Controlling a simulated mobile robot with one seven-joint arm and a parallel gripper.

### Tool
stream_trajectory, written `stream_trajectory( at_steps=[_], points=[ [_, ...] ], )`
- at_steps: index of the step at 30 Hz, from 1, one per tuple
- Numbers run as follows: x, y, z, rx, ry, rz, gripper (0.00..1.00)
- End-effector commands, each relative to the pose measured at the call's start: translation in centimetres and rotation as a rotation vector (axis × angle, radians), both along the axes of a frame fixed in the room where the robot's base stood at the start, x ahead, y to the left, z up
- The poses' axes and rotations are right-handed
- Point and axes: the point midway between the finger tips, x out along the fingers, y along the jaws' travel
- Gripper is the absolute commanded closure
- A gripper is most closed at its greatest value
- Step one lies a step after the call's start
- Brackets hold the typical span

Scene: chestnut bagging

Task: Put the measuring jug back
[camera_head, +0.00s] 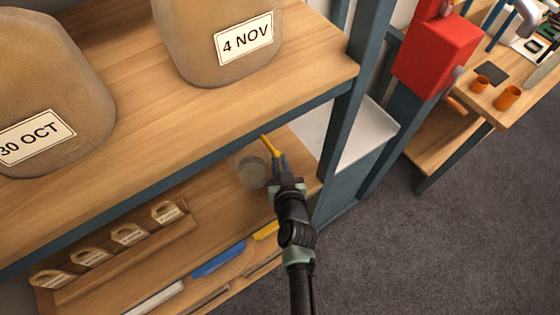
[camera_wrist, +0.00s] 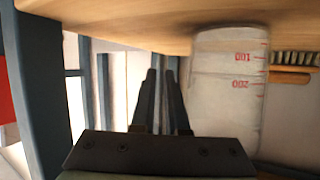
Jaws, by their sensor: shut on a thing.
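The measuring jug (camera_head: 252,172) is a clear, greyish vessel on the lower shelf, left of my gripper (camera_head: 277,160) in the head view. In the wrist view the jug (camera_wrist: 228,95) shows red marks reading 100 and 200, upside down. Its base is at or very close to the shelf board (camera_wrist: 130,22); I cannot tell if it touches. My gripper (camera_wrist: 160,73) is beside the jug, its two fingers close together and shut on it. The gripped part, likely the handle, is hidden by the fingers.
Large labelled sacks (camera_head: 220,40) stand on the shelf above. A blue shelf post (camera_head: 350,100) rises to the right. A bristled brush (camera_wrist: 292,77) is near the jug.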

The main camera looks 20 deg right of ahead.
Motion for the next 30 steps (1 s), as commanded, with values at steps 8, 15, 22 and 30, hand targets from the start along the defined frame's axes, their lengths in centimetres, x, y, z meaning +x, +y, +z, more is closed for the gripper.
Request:
stream_trajectory(
  at_steps=[8, 15, 22, 30],
  points=[
    [0.0, 0.0, -0.3, 0.000, 0.001, 0.000, 0.59],
    [0.0, 0.0, -0.2, 0.001, 0.001, 0.001, 0.58],
    [-0.9, 0.3, 0.3, 0.003, 0.001, 0.000, 0.58],
    [-4.9, 1.3, 1.8, 0.002, 0.001, -0.001, 0.58]
  ],
)
